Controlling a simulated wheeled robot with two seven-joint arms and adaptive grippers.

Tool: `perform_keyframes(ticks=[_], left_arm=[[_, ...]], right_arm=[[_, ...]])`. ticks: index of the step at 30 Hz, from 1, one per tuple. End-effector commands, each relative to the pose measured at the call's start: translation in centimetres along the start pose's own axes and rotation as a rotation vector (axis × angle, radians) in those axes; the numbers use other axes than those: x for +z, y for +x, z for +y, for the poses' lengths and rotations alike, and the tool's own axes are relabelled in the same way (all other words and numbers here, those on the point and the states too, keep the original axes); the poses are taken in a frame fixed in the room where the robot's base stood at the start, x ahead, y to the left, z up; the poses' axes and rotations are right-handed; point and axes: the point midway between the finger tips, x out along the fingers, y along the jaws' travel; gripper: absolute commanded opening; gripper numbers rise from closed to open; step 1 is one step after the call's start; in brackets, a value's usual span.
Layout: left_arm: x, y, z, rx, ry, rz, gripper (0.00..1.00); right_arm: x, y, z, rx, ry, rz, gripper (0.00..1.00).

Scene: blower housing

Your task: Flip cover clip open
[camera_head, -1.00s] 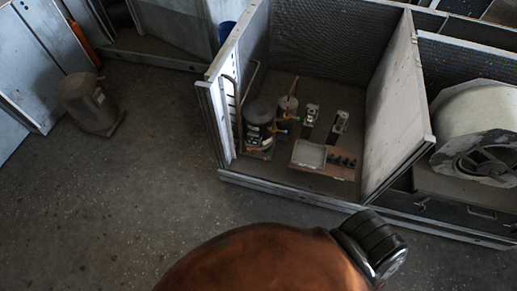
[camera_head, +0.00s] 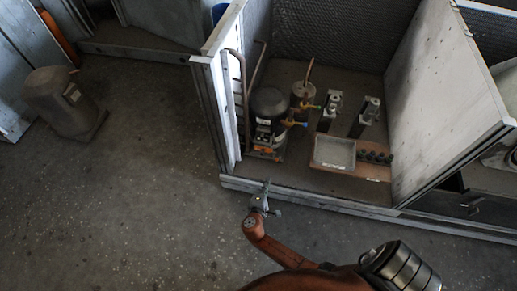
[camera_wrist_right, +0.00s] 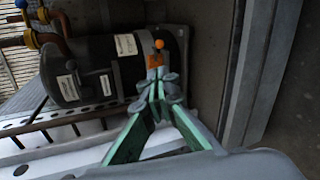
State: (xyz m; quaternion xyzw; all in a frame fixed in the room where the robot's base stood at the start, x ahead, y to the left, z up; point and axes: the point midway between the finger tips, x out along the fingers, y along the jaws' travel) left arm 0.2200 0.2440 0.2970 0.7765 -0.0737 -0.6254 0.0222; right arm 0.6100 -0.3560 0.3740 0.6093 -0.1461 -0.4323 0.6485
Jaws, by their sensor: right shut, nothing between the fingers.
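My right gripper (camera_head: 263,192) is in front of the open housing bay, near its front sill and apart from the parts inside. In the right wrist view its fingers (camera_wrist_right: 158,88) are together and empty. Beyond the fingertips is a black cylindrical compressor (camera_wrist_right: 110,65) with white labels. At its end sit a small orange piece (camera_wrist_right: 154,61) and an orange knob (camera_wrist_right: 159,44), partly hidden by the fingers. I cannot tell whether one of these is the cover clip. The compressor (camera_head: 268,108) also stands upright in the head view. My left gripper is out of view.
A tray (camera_head: 334,153) lies on the bay floor beside several small dark parts (camera_head: 376,156). Two metal blocks (camera_head: 330,108) stand behind it. A light side panel (camera_head: 445,110) bounds the bay on the right. A dark canister (camera_head: 62,103) stands on the open floor at left.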

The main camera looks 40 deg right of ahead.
Motion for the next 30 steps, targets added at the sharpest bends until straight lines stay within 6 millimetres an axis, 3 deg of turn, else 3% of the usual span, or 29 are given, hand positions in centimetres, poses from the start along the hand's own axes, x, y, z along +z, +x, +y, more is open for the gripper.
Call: perform_keyframes(ticks=[1,3,6,9,13,23,30], left_arm=[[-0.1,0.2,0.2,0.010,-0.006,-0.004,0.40],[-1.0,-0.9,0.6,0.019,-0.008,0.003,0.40],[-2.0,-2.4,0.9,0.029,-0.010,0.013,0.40],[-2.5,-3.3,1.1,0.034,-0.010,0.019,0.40],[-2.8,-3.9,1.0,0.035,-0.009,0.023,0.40],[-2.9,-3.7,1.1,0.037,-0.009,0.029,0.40],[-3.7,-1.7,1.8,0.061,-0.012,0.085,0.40]], right_arm=[[-1.6,0.3,1.0,0.078,-0.002,-0.017,0.00],[-2.9,-0.2,4.3,0.184,0.008,-0.040,0.00],[-3.9,-1.2,7.7,0.294,0.026,-0.066,0.00],[-4.4,-1.9,9.8,0.357,0.038,-0.082,0.00],[-4.4,-2.4,10.8,0.384,0.044,-0.089,0.00],[-4.4,-2.1,10.9,0.382,0.044,-0.088,0.00],[-4.2,0.9,11.8,0.382,0.041,-0.088,0.00]])
